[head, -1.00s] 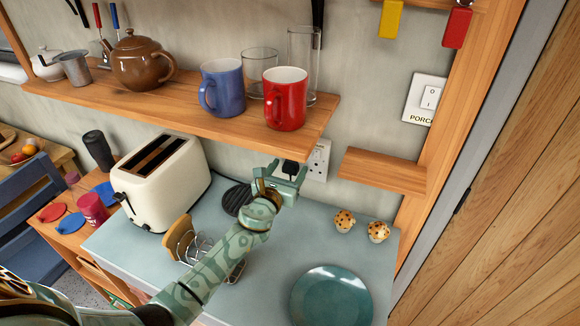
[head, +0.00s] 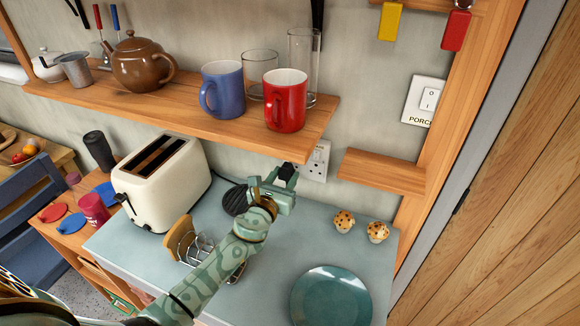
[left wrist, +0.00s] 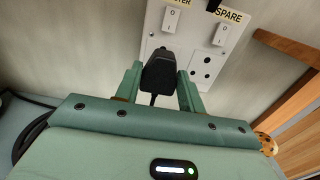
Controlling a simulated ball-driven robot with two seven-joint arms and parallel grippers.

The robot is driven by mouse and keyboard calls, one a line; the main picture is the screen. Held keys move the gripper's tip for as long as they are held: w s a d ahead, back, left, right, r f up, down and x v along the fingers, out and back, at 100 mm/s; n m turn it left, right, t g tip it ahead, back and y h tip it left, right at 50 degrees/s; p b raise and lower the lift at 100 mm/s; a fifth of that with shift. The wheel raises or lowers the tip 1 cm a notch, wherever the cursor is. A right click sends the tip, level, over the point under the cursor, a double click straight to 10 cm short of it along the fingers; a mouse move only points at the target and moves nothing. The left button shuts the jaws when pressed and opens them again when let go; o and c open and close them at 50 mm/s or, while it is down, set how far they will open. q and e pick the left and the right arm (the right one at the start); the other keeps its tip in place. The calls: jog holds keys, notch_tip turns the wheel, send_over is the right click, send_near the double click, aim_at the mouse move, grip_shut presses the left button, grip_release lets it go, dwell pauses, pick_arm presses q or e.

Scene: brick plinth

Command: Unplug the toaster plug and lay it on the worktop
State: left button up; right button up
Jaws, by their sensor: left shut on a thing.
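The black toaster plug (head: 287,172) is between the fingers of my left gripper (head: 275,190), which is shut on it in front of the double wall socket (head: 318,160). In the left wrist view the plug (left wrist: 158,72) is between the green fingers (left wrist: 159,88), its cable running down toward the gripper body. The plug covers the left outlet; I cannot tell whether its pins are in it. The right outlet, labelled SPARE, is empty. The cream toaster (head: 165,185) stands on the pale blue worktop (head: 255,285). My right gripper is not in view.
A black coil (head: 235,199) lies beside the toaster. A toast rack (head: 200,250) stands under my left forearm. A teal plate (head: 332,296) and two muffins (head: 378,232) are to the right. A shelf (head: 190,108) with mugs and a teapot overhangs the back.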

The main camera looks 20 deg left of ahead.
aim_at(286, 176)
pick_arm(q)
jog(key=shift+s+d, duration=0.1)
jog(key=shift+s, duration=1.6)
jog(key=shift+s+d, duration=0.1)
